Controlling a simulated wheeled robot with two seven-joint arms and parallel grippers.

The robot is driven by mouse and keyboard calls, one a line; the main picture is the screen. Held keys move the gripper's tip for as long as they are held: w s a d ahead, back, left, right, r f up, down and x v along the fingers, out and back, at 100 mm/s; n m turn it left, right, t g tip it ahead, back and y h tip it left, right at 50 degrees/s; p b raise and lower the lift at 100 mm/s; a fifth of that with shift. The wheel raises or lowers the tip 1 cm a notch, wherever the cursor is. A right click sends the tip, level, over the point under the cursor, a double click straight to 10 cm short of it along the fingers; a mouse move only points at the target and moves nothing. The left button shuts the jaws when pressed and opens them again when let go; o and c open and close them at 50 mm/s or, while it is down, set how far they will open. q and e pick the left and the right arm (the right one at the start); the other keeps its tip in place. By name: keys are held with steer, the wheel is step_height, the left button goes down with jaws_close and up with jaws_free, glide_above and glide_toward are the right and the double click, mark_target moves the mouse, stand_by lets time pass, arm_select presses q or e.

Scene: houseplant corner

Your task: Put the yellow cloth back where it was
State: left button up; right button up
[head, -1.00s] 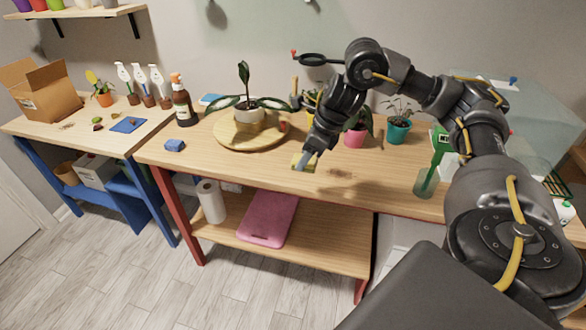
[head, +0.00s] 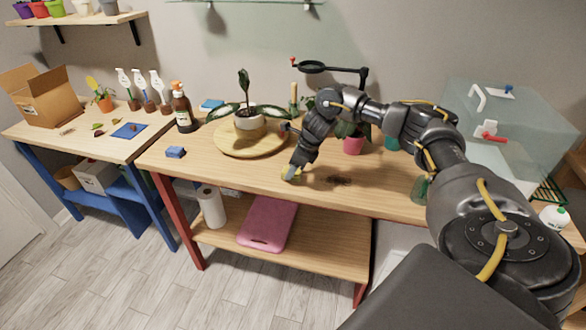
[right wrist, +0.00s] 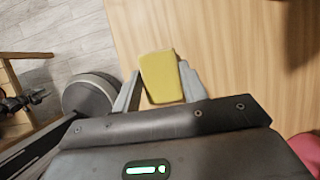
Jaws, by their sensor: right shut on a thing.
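The yellow cloth (right wrist: 161,75) is a small folded block between the two fingers of my right gripper (right wrist: 160,88) in the right wrist view. In the head view my right gripper (head: 291,173) points down at the front part of the wooden table, and a bit of yellow cloth (head: 286,169) shows at its fingertips. The gripper is shut on the cloth. It is low over the tabletop (head: 240,172); I cannot tell whether the cloth touches the wood. My left gripper is not in view.
A round wooden board (head: 222,138) with a potted plant (head: 247,117) stands behind and left of the gripper. A blue block (head: 175,152) lies at the left. A dark patch (head: 339,181) lies just right of the gripper.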

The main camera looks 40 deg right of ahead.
steer(key=shift+f, duration=0.65)
steer(key=shift+f, duration=0.2)
steer(key=o, duration=1)
